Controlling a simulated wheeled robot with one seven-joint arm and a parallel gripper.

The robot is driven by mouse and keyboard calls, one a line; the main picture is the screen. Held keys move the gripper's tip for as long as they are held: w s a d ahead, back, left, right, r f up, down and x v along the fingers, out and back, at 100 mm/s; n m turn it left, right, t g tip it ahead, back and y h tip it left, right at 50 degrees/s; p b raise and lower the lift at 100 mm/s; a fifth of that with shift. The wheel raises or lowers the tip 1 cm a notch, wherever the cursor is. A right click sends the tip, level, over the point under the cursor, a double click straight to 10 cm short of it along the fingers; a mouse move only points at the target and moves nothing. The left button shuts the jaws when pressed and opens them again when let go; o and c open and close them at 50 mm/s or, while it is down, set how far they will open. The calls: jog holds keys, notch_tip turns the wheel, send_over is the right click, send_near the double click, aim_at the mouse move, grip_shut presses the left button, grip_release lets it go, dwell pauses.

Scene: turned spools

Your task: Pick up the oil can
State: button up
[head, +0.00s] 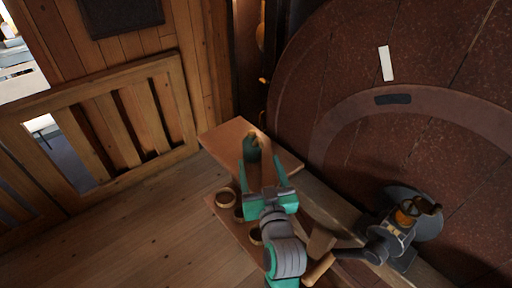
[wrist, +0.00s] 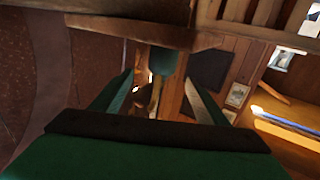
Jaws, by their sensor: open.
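The oil can (head: 252,150) is a small teal can with a brass-coloured top. It stands on the brown wooden shelf top (head: 222,136) in the head view. My gripper (head: 263,166) is open, its two teal fingers pointing at the can from the near side. In the wrist view the teal can body (wrist: 163,61) shows between the open fingers of my gripper (wrist: 160,88), near the board edge. The can looks close to the fingertips, but I cannot tell whether it is between them or just beyond. Nothing is held.
Several wooden rings or spools, one of them clear (head: 225,198), sit on a lower board left of my arm. A large dark red wheel (head: 330,70) rises at the right. A grinder-like machine (head: 400,225) stands at lower right. A wooden railing (head: 110,125) is at left.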

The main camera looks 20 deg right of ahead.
aim_at(254, 150)
jog(key=w, duration=0.6)
jog(key=w+d, duration=0.1)
jog(key=w, duration=0.3)
jog(key=shift+f, duration=0.1)
jog(key=c, duration=1.2)
